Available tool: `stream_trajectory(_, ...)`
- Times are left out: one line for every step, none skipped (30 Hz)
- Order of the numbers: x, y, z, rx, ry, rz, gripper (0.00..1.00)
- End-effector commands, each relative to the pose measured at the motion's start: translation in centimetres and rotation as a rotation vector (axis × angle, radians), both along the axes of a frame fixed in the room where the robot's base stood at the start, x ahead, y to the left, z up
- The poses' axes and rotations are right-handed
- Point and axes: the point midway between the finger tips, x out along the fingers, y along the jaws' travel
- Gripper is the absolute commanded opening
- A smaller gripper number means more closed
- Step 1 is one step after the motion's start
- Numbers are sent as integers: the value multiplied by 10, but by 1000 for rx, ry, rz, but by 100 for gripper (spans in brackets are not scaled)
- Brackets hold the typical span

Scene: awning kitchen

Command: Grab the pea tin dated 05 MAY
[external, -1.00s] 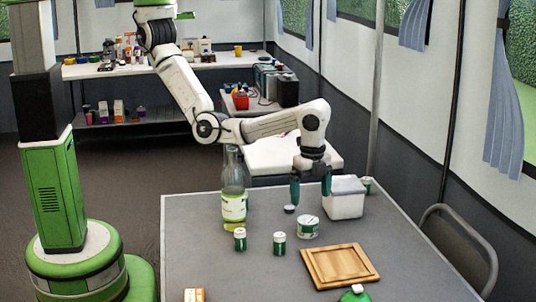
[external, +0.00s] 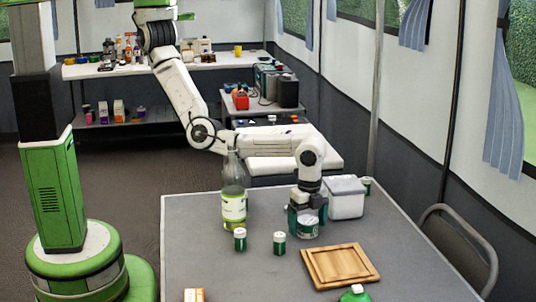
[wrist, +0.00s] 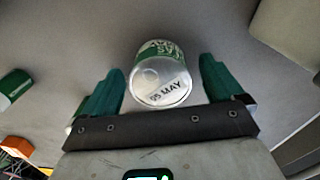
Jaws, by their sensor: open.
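The pea tin (wrist: 160,75) stands on the table between the two green fingers of my gripper (wrist: 162,90) in the wrist view. Its silver lid reads "05 MAY" and its side has a green and white label. In the external view the tin (external: 307,229) is partly hidden by my gripper (external: 307,215), which is down around it from behind. The fingers are open, with a gap on each side of the tin in the wrist view.
A white box (external: 346,198) stands close beside my gripper on the right. A tall bottle (external: 234,208) is to the left. Two small green jars (external: 240,240) (external: 279,243) and a wooden board (external: 340,266) are in front. An orange and white box (external: 194,295) is at the near edge.

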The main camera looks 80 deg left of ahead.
Motion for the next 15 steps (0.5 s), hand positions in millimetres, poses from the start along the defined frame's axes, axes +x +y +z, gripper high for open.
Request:
stream_trajectory(0,0,0,0,0,0,94)
stream_trajectory(0,0,0,0,0,0,94)
stream_trajectory(0,0,0,0,0,0,92)
stream_trajectory(0,0,0,0,0,0,89)
stream_trajectory(0,0,0,0,0,0,87)
stream_trajectory(0,0,1,0,0,0,83)
stream_trajectory(0,0,1,0,0,1,80)
stream_trajectory(0,0,1,0,0,0,77)
stream_trajectory(0,0,1,0,0,1,73)
stream_trajectory(0,0,1,0,0,1,70)
stream_trajectory(0,0,1,0,0,1,67)
stream_trajectory(0,0,1,0,0,1,64)
stream_trajectory(0,0,1,0,0,1,61)
stream_trajectory(0,0,1,0,0,1,58)
stream_trajectory(0,0,1,0,0,1,54)
